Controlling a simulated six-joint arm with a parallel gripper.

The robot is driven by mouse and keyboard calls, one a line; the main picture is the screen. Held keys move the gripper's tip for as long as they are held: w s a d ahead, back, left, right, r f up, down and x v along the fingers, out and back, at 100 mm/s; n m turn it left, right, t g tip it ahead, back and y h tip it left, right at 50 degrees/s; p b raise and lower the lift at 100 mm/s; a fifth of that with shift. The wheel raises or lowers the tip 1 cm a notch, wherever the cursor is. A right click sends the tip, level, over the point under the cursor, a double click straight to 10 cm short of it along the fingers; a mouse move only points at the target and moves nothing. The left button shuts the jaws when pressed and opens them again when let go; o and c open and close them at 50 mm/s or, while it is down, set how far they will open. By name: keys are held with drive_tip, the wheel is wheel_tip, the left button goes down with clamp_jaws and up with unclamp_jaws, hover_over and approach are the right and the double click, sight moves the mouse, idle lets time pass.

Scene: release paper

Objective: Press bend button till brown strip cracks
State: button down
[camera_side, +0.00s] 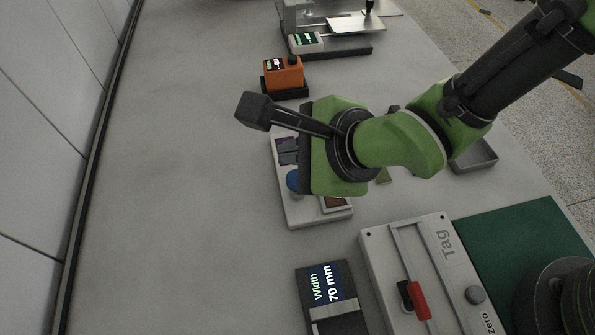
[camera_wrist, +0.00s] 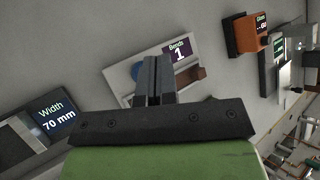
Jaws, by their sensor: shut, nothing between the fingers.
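The bend tester is a pale box (camera_side: 300,218) on the bench, below my gripper in the side view; it also shows in the wrist view (camera_wrist: 118,75). Its blue button (camera_side: 293,181) is partly hidden by my gripper body, and in the wrist view the button (camera_wrist: 137,71) sits just left of my fingers. The tester's screen (camera_wrist: 181,50) reads "Bends 1". A brown strip (camera_wrist: 190,75) lies on the right, partly behind the fingers; I cannot tell whether it is cracked. My gripper (camera_wrist: 152,68) is shut and empty over the tester; contact cannot be told.
An orange gauge (camera_side: 284,75) stands beyond the tester, with a metal-plated machine (camera_side: 330,45) farther back. A width display reading 70 mm (camera_side: 328,284) and a grey slide device marked Tag (camera_side: 420,265) lie nearer. The bench left of the tester is clear.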

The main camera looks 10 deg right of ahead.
drive_tip(key=shift+r, duration=1.55)
drive_tip(key=shift+d+r, duration=0.1)
drive_tip(key=shift+r, duration=0.05)
drive_tip(key=d+r+n+h, duration=0.2)
drive_tip(key=d+r+n, duration=0.4)
drive_tip(key=d+r, duration=1)
drive_tip(key=s+d+r+n+h, duration=0.2)
drive_tip(key=s+d+n, duration=0.6)
drive_tip(key=s+d, duration=0.5)
drive_tip(key=shift+d+n, duration=0.2)
drive_tip(key=shift+n, duration=0.1)
